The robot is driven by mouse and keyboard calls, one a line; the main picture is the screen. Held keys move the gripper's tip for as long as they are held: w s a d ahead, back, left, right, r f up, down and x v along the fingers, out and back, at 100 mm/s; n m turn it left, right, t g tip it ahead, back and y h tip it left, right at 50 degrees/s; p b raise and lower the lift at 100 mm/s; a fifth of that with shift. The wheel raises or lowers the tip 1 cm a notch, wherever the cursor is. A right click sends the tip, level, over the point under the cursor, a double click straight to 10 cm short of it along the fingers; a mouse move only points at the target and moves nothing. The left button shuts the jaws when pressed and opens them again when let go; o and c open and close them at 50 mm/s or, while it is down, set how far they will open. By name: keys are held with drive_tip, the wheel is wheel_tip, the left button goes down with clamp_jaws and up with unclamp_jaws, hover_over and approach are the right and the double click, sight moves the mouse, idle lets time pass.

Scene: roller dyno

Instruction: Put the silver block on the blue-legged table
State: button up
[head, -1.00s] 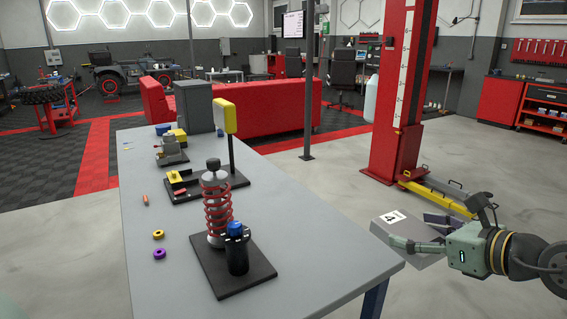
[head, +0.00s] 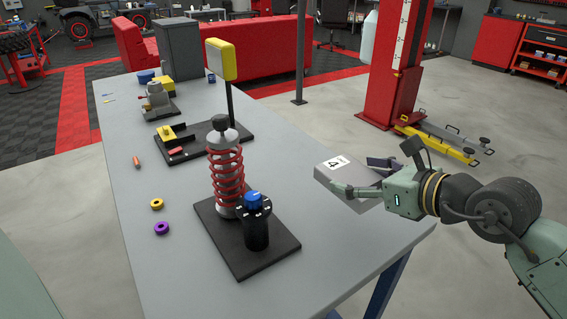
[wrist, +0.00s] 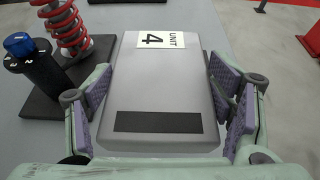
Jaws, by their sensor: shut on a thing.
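The silver block (head: 345,177) carries a white label reading "UNIT 4" and a dark strip, which show in the wrist view (wrist: 165,85). My gripper (head: 362,182) is shut on it, with purple pads on both sides of the block in the wrist view (wrist: 172,108). The block is held at the right edge of the blue-legged table (head: 150,275). In the wrist view the grey tabletop shows beyond and to the left of the block. I cannot tell how high the block is above the top. A blue leg (head: 385,288) shows below the table's right corner.
A red spring damper (head: 228,180) and a black cylinder with a blue knob (head: 256,225) stand on a black base, left of the block. A yellow-topped post (head: 221,60) stands farther back. Purple (head: 162,228) and yellow (head: 157,203) rings lie at left. The table's near-left surface is clear.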

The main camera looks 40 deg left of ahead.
sight(350, 228)
wheel_tip(350, 228, down, 10)
drive_tip(key=p, duration=0.2)
drive_tip(key=shift+p, duration=0.3)
drive_tip(key=shift+f, duration=0.1)
drive_tip(key=o, duration=1.5)
drive_tip(key=shift+o, duration=0.2)
drive_tip(key=shift+d+r, duration=0.1)
drive_tip(key=shift+r, duration=0.1)
drive_tip(key=b+v, duration=0.2)
drive_tip(key=v, duration=0.3)
drive_tip(key=b+v, duration=0.2)
drive_tip(key=v, duration=0.3)
drive_tip(key=shift+d+f+b, duration=0.1)
drive_tip(key=shift+d+b, duration=0.2)
drive_tip(key=shift+d, duration=0.1)
drive_tip(key=shift+s+d+r, duration=0.3)
drive_tip(key=shift+d+r, duration=0.05)
drive_tip(key=shift+d, duration=0.1)
